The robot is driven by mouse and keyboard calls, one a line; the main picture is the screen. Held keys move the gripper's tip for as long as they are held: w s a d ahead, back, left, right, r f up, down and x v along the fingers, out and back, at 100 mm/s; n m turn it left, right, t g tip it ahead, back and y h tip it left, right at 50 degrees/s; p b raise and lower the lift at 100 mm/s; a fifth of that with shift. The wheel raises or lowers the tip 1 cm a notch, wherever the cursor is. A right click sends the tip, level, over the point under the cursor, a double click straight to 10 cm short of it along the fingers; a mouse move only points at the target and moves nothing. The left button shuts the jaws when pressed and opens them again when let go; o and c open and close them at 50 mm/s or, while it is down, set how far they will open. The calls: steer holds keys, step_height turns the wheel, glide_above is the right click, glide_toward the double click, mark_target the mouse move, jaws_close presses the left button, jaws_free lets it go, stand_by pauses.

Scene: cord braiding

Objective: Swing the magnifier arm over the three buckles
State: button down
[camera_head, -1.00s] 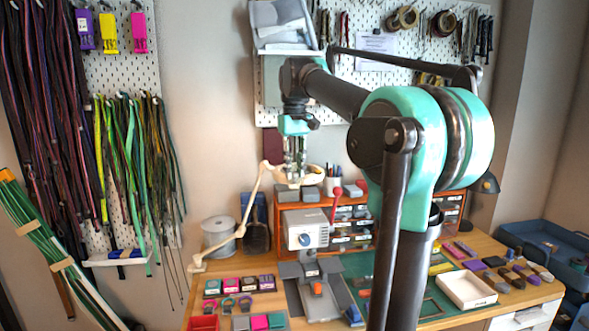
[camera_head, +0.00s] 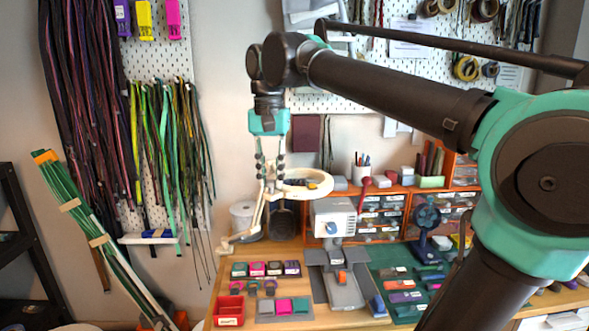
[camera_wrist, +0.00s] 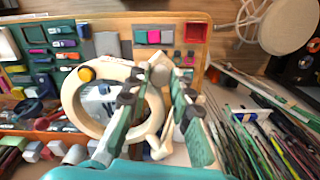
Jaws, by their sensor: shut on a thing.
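The cream magnifier arm (camera_head: 259,215) is clamped at the desk's left rear and rises to its round ring head (camera_head: 318,191). My gripper (camera_head: 269,186) points down at the left side of this head, above the desk. In the wrist view my gripper's fingers (camera_wrist: 170,75) close on the cream head's edge, and the ring (camera_wrist: 78,112) shows on the left. Small ring-shaped pieces, likely the three buckles (camera_head: 253,288), lie at the desk's front left. The head is behind and right of them in the picture, not above them. I cannot make them out clearly in the wrist view.
A red bin (camera_head: 229,312) and a mat with grey, pink and green squares (camera_head: 269,311) are at the front. A white spool (camera_head: 243,218) stands behind the magnifier arm. Cords hang at left.

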steer(key=s+a+m, duration=0.1)
steer(key=s+a, duration=0.1)
steer(key=a, duration=0.4)
steer(key=shift+s+a+m, duration=0.15)
steer(key=shift+s+m, duration=0.25)
steer(key=c, duration=1.3)
jaws_free()
step_height(320, 180, up, 12)
